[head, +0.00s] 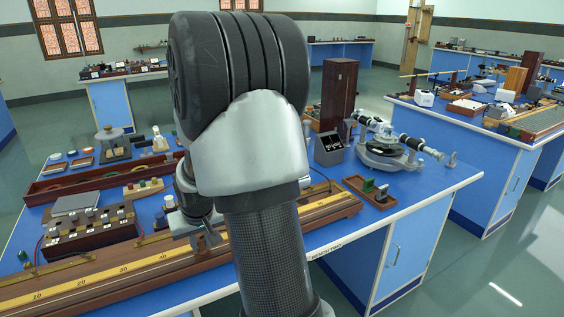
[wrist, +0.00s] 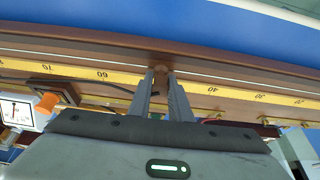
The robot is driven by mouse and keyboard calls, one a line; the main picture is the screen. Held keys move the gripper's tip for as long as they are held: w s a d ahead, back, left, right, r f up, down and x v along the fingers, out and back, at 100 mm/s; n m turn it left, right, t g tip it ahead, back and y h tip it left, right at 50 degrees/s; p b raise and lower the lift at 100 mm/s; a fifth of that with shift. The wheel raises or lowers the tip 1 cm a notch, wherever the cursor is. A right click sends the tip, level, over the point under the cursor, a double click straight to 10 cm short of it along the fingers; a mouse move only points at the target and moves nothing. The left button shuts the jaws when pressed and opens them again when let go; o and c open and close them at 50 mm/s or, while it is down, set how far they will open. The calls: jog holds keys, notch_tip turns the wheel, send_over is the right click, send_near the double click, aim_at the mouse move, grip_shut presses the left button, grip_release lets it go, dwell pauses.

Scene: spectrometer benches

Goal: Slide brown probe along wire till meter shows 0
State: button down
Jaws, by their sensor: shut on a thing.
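The brown probe (wrist: 160,76) stands between my gripper's fingertips (wrist: 161,88) in the wrist view. Its tip is at the long wire (wrist: 200,73) over the wooden board, between the 60 and 40 marks. I cannot tell whether it touches the wire. My gripper (head: 208,240) is shut on the probe; in the head view my arm hides the probe. The meter (wrist: 17,109) shows at the left edge of the wrist view, with a white dial face. Its needle is too small to read.
The yellow scale (head: 120,272) runs along the wooden board. A dark box with several knobs (head: 90,236) stands behind it at left. A grey box (head: 328,148) and a spectrometer (head: 388,150) stand at right. The bench's front edge (head: 395,215) is close to the board.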

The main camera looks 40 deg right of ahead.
jog(key=shift+s+f, duration=0.25)
jog(key=c, duration=1.6)
grip_release()
jog(key=shift+o, duration=0.3)
jog(key=shift+w, duration=0.15)
jog(key=shift+r, duration=0.1)
